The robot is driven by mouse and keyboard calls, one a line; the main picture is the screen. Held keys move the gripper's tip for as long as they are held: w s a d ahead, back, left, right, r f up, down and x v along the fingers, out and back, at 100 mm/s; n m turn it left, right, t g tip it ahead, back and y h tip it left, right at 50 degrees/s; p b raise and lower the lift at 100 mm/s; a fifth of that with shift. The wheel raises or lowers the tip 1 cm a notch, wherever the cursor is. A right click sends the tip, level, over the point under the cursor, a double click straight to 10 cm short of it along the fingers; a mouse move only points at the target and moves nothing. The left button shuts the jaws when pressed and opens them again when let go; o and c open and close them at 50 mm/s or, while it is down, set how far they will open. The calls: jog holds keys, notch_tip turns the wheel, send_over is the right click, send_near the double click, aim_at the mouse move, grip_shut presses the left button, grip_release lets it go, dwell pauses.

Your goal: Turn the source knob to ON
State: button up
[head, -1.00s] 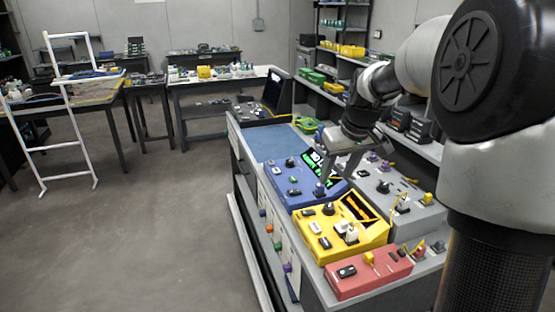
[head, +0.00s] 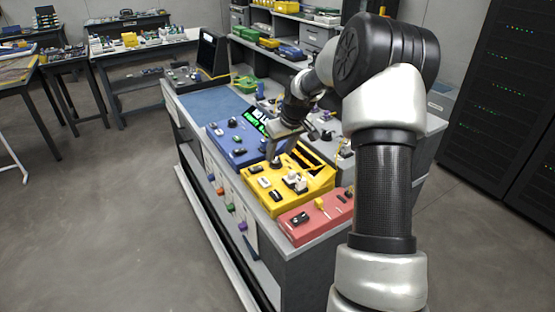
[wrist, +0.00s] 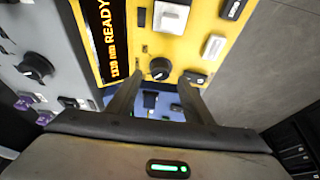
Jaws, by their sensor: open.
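The yellow unit (head: 262,199) sits on the bench between the blue unit and the red unit. In the wrist view, its yellow panel (wrist: 215,48) has a display reading "1310 nm READY" and a round black knob (wrist: 159,68), which I take as the source knob. My gripper (wrist: 161,82) is open, with one finger on either side of the knob. I cannot tell whether the fingers touch it. In the head view, my gripper (head: 277,158) is over the far left part of the yellow unit and largely hides the knob. No ON mark is readable.
The blue unit (head: 226,154) with knobs and a green-lettered display is just beyond. The red unit (head: 296,232) is at the near end. A white block (wrist: 171,16) stands on the yellow panel near the knob. Grey units line the back. Open floor lies left of the bench.

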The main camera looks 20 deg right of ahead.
aim_at(276, 160)
jog(key=shift+x, duration=1.7)
jog(key=c, duration=1.1)
jog(key=shift+o, duration=0.2)
